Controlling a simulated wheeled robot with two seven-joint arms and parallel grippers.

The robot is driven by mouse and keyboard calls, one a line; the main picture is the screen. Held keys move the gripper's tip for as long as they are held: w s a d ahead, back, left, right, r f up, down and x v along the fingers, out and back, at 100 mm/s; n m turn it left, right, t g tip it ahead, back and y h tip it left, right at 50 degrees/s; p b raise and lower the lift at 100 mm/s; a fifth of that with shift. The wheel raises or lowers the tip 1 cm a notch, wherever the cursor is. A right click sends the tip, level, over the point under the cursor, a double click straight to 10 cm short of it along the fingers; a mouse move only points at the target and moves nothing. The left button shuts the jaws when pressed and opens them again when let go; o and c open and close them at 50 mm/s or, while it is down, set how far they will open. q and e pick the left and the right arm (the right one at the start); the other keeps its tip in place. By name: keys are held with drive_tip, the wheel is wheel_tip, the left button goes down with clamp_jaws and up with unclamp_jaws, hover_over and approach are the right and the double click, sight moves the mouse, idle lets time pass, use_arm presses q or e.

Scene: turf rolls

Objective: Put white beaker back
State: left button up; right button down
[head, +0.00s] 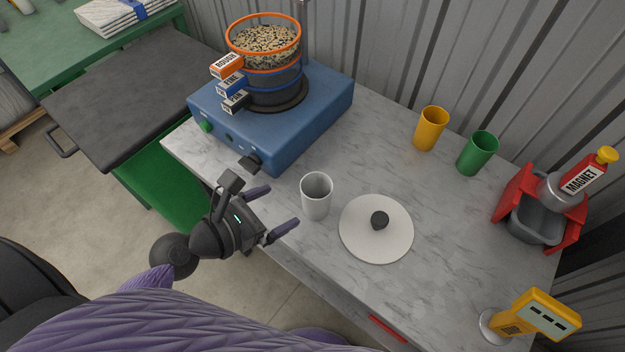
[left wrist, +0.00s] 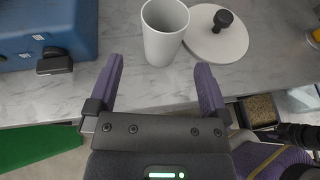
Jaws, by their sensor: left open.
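The white beaker (head: 317,196) stands upright on the marble-topped table (head: 365,130), near its front edge. In the left wrist view the beaker (left wrist: 163,34) is just beyond the fingertips, a little right of the middle of the gap. My left gripper (head: 278,211) is open and empty in front of the beaker, to its left, with its two purple fingers apart; it also shows in the left wrist view (left wrist: 158,75). The beaker looks clear of both fingers.
A round white lid (head: 390,243) with a black knob lies right of the beaker. A blue sieve shaker (head: 270,125) stands to the left. Yellow (head: 430,128) and green (head: 478,153) beakers stand behind. A red magnet stand (head: 512,195) and yellow meter (head: 540,312) are at right.

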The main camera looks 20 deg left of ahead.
sight(317, 188)
use_arm(q)
drive_tip(key=x, duration=0.3)
drive_tip(key=b+x, duration=0.1)
drive_tip(key=x, duration=0.2)
drive_tip(key=b+x, duration=0.1)
drive_tip(key=x, duration=0.2)
drive_tip(key=shift+d+r, duration=0.3)
drive_tip(key=shift+w+d+f, duration=0.1)
drive_tip(key=shift+w+d, duration=0.05)
drive_tip(key=shift+w, duration=0.1)
